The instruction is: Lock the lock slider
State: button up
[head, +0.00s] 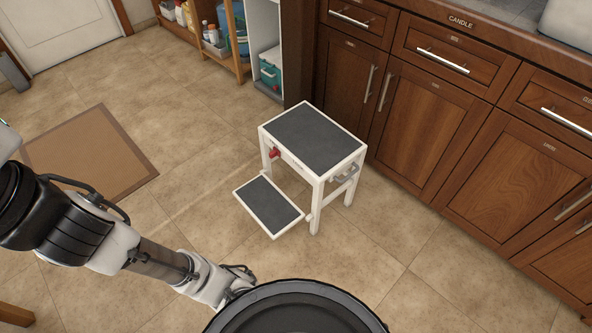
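A white two-step stool (339,170) with dark grey treads stands upright on the tiled floor, in front of the wooden cabinets. Its lower step (268,205) sticks out toward the lower left. A small red part (274,153), which looks like the lock slider, sits on the stool's front left side under the top tread. It is too small to tell its position. A grey metal part shows on the stool's right side. My arm reaches in from the left, and its far end passes behind my round black body part at the bottom. My gripper's fingers do not show.
Wooden cabinets (419,132) with metal handles line the right, close behind the stool. A brown mat (91,152) lies on the floor at left. A shelf unit (236,45) with bottles and boxes stands at the back. Floor left of and in front of the stool is clear.

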aim_at(275, 153)
jog(key=i, duration=1.25)
